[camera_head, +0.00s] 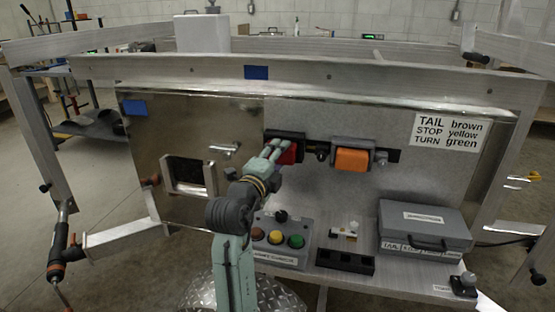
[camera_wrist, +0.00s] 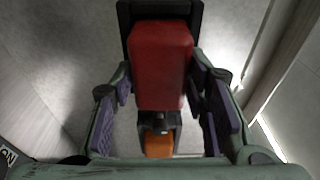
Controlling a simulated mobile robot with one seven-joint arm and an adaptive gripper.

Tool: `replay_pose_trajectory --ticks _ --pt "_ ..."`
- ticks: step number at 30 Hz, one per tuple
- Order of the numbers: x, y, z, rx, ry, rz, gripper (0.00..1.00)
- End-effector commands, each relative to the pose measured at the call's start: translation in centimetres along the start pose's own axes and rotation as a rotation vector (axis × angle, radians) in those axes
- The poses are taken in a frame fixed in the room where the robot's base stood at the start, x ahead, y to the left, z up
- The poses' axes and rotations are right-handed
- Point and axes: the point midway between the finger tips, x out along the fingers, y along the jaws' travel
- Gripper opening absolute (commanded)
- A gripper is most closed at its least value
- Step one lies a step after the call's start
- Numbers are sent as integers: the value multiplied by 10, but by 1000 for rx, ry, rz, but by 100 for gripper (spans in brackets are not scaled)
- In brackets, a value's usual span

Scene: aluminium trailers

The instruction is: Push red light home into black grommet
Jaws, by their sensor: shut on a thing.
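The red light (camera_head: 289,155) is a red block against the upright metal panel. In the wrist view the red light (camera_wrist: 160,62) lies between my purple-padded fingers. My gripper (camera_head: 277,150) is shut on it; it also shows in the wrist view (camera_wrist: 160,88). The black grommet (camera_head: 286,136) is a dark frame on the panel behind the red light. In the wrist view the black grommet (camera_wrist: 128,17) shows around the red light's far end. How deep the light sits in it is hidden.
An orange light (camera_head: 352,160) sits in a black mount to the right. A button box (camera_head: 281,254), a black tray (camera_head: 345,263) and a grey case (camera_head: 425,226) stand on the shelf below. A square opening (camera_head: 188,174) is at the left.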

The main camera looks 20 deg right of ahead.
Motion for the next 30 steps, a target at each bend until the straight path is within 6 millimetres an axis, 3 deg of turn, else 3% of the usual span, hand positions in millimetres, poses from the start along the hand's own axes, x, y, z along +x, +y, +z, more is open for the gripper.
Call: replay_pose_trajectory --ticks 15,16,26,30 --pt "13 0 2 0 0 -1 4" --pt "13 0 2 0 0 -1 42" --pt "12 0 2 0 0 0 64" --pt "12 0 2 0 0 0 65"
